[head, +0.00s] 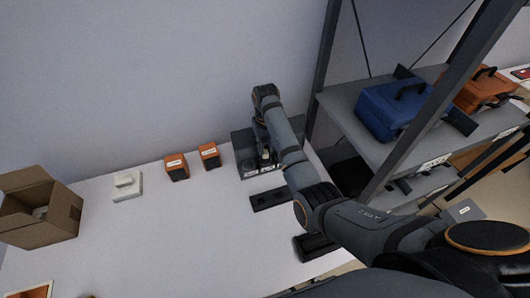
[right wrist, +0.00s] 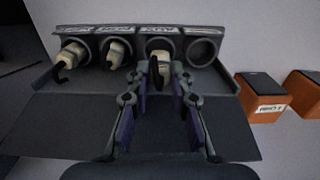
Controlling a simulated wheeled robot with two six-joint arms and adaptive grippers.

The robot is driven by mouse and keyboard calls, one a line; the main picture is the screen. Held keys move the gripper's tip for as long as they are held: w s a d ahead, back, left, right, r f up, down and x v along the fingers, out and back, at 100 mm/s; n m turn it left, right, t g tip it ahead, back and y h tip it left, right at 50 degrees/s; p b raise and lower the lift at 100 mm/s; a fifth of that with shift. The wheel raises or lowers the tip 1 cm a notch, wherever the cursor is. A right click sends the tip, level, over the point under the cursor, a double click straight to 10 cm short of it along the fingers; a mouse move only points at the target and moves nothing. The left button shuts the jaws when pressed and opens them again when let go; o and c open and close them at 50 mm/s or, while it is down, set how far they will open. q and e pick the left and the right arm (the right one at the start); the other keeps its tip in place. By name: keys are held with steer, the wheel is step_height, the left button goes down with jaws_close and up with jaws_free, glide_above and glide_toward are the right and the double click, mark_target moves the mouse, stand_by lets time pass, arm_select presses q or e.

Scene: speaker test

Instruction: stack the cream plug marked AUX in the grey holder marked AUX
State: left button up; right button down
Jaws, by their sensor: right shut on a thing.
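The grey holder (right wrist: 222,75) has a row of round sockets with labels above them; the label over the third socket from the left seems to read AUX. A cream plug (right wrist: 159,49) with a dark hooked end is at this third socket; how deep it sits is unclear, and its own marking is not legible. My right gripper (right wrist: 159,83) is shut on this plug. In the head view my right gripper (head: 265,155) reaches down to the holder at the back of the table, partly hidden by my arm. My left gripper is not in view.
Two other cream plugs (right wrist: 73,55) (right wrist: 115,52) sit in the left sockets; the rightmost socket is empty. Orange boxes (head: 176,167) (head: 209,155), a white block (head: 127,186) and a cardboard box (head: 50,222) stand leftward. A metal shelf (head: 365,126) rises at right. The table's front middle is clear.

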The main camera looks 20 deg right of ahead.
mark_target(265, 153)
steer(key=f+b, duration=0.1)
steer(key=f, duration=0.2)
steer(key=f+b, duration=0.1)
steer(key=shift+w+f+b, duration=0.15)
steer(key=shift+w+b, duration=0.2)
steer(key=shift+r, duration=0.35)
steer(key=shift+s, duration=0.15)
steer(key=shift+p, duration=0.3)
steer(key=shift+f, duration=0.3)
steer(key=c, duration=1.2)
jaws_free()
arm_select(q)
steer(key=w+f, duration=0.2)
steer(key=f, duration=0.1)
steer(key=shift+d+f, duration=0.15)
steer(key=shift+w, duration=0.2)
arm_select(e)
steer(key=shift+r, duration=0.1)
